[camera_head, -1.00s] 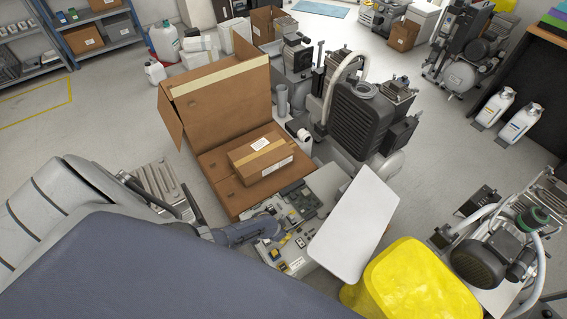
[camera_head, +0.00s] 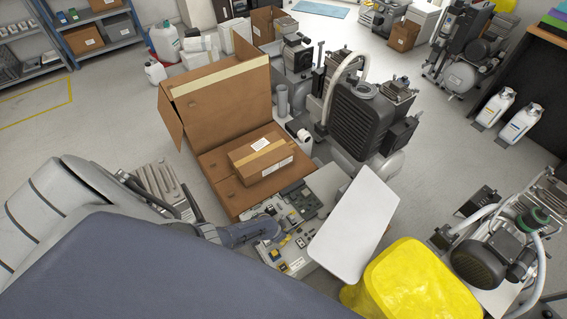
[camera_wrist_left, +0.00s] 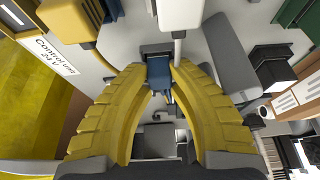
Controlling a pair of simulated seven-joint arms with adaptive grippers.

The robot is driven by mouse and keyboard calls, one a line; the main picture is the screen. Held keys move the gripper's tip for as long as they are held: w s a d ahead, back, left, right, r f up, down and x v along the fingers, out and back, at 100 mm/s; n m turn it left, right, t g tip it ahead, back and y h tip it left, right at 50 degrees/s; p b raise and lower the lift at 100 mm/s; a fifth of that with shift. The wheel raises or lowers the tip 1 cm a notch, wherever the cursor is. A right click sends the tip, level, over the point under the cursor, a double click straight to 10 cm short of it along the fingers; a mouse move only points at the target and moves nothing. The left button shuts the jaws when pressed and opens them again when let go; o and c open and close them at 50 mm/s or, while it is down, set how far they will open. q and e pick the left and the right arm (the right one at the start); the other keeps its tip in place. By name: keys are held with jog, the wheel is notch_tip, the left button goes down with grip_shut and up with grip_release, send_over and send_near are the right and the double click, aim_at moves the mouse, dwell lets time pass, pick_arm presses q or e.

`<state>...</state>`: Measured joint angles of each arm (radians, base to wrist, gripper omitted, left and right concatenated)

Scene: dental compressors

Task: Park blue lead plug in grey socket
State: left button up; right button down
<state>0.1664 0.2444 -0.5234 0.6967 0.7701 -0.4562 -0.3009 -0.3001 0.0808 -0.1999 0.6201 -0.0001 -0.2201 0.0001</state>
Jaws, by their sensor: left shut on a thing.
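The blue lead plug (camera_wrist_left: 158,72) is between the yellow fingertips of my left gripper (camera_wrist_left: 159,80) in the left wrist view. The gripper is shut on it. A grey socket housing with a dark mouth (camera_wrist_left: 156,48) is right at the plug's far end; I cannot tell whether the plug is inside it or only touching. In the head view my left gripper (camera_head: 270,228) is low over the control panel (camera_head: 297,222), and the plug is too small to make out. My right gripper is not in view.
Another white lead (camera_wrist_left: 178,40) hangs close on the right. A white board (camera_head: 355,222) flanks the panel; a cardboard box (camera_head: 260,155) lies behind it.

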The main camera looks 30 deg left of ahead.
pick_arm(q)
jog(key=o, duration=1.4)
jog(key=shift+a, duration=0.1)
jog(key=shift+r, duration=3.5)
